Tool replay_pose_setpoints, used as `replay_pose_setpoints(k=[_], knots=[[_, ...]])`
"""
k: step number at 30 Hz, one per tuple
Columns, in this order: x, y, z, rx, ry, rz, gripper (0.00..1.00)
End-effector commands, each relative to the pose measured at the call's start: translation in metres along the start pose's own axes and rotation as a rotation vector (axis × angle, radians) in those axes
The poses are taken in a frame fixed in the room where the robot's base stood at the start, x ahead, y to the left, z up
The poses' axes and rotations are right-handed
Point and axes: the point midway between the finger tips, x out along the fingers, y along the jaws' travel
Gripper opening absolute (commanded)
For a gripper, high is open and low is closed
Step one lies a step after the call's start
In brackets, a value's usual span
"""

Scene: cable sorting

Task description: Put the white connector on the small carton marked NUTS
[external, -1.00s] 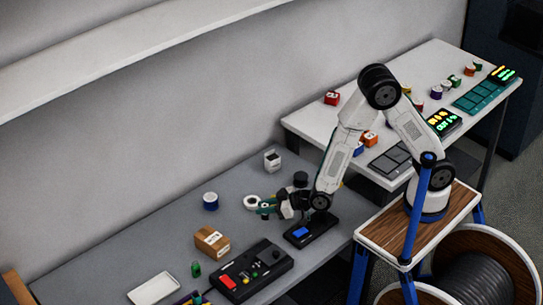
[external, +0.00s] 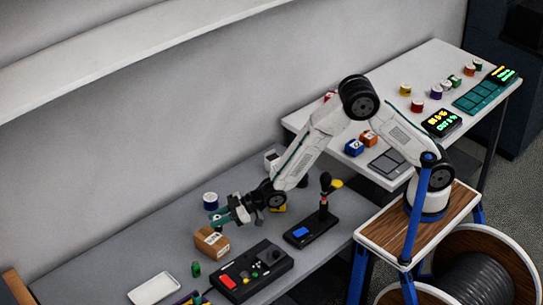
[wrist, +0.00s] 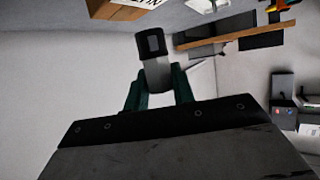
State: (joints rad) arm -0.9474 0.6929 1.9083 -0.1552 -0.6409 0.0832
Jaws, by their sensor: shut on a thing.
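My gripper (external: 226,217) is above the grey bench, close to the small brown carton (external: 211,243). In the wrist view its green fingers (wrist: 157,92) are shut on the white connector (wrist: 155,68), which has a dark square opening at its end and sticks out past the fingertips. The connector is hard to make out in the external view. The carton also shows at the top of the wrist view (wrist: 118,9), cut off by the frame, with part of a printed label. The connector appears apart from the carton.
A black control box (external: 262,283) with coloured buttons, a green cylinder (external: 195,269) and a white tray (external: 153,289) lie nearer the front. A joystick panel (external: 311,233) stands to the right.

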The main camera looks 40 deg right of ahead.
Motion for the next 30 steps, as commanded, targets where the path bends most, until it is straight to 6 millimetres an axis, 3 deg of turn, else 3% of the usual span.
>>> replay_pose_setpoints(k=[9,15,27,28,30], knots=[[0.027,0.010,-0.009,0.001,0.002,0.001,0.02],[0.038,0.009,0.021,0.002,-0.003,0.001,0.02],[0.041,0.009,0.028,0.001,0.000,0.001,0.02],[0.041,0.009,0.027,0.001,0.000,0.001,0.30],[0.041,0.009,0.027,0.001,0.000,0.001,0.47]])
